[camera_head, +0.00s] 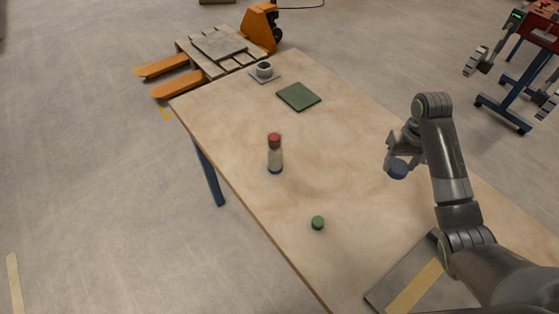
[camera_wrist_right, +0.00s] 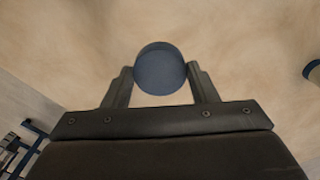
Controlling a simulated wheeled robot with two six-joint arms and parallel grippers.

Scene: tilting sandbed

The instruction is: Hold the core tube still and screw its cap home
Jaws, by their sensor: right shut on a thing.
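The core tube (camera_head: 275,158) stands upright on the wooden table, pale-bodied with a red cap (camera_head: 274,138) on top and a dark blue bottom end. My right gripper (camera_head: 398,163) is above the table, to the right of the tube and apart from it. It is shut on a blue cap (camera_head: 398,172); the right wrist view shows that cap (camera_wrist_right: 160,70) between the two fingers. A green cap (camera_head: 318,222) lies on the table in front of the tube. My left gripper is not in view.
A green square mat (camera_head: 298,97) and a grey cup (camera_head: 264,70) on a square plate lie towards the table's (camera_head: 225,120) far end. A grey panel with a yellow strip (camera_head: 415,288) is at the near edge. An orange pallet truck (camera_head: 260,27) stands beyond. The table around the tube is clear.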

